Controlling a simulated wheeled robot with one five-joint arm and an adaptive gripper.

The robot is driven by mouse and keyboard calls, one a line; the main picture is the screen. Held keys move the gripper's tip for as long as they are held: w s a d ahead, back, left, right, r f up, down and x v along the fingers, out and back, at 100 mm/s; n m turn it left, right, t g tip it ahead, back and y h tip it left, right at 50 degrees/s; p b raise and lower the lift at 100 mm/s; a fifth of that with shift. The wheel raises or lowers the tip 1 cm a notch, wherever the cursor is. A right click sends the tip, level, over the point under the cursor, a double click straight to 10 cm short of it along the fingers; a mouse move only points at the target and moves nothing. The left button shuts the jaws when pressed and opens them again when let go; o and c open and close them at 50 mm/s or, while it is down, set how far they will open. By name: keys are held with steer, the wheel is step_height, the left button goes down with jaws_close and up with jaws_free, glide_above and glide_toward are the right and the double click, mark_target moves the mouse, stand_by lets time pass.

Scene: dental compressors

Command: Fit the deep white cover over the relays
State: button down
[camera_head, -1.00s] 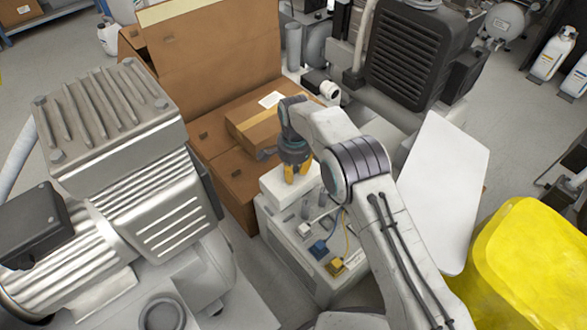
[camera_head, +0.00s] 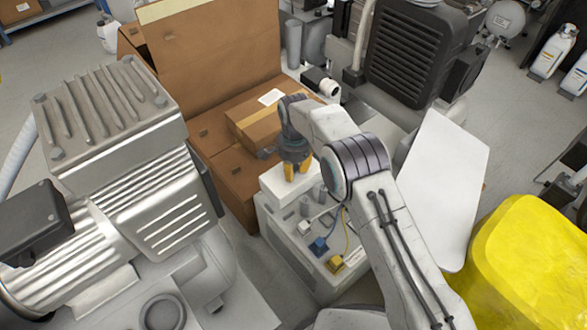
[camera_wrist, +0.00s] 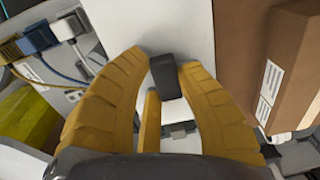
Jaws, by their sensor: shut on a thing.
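The white cover (camera_head: 275,182) is a pale box shape at the far end of an open grey control box (camera_head: 290,250). My gripper (camera_head: 297,172) points down at it with yellow fingers. In the wrist view my gripper (camera_wrist: 168,72) is shut on a dark grey handle (camera_wrist: 165,80) on the flat white cover (camera_wrist: 150,22). The relays cannot be clearly made out; the cover and fingers hide the far part of the control box. I cannot tell whether the cover is seated or held slightly above it.
A blue connector (camera_head: 318,246) and a yellow connector (camera_head: 335,264) with wires sit at the box's near end. A large metal compressor (camera_head: 130,190) stands left, cardboard boxes (camera_head: 215,70) behind, a white panel (camera_head: 438,190) and a yellow object (camera_head: 535,260) right.

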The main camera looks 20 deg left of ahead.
steer(key=shift+f+b, duration=1.65)
steer(key=shift+f, duration=1.1)
stand_by(0.4)
steer(key=c, duration=0.5)
jaws_free()
steer(key=shift+r+p, duration=2.2)
steer(key=shift+r, duration=1.35)
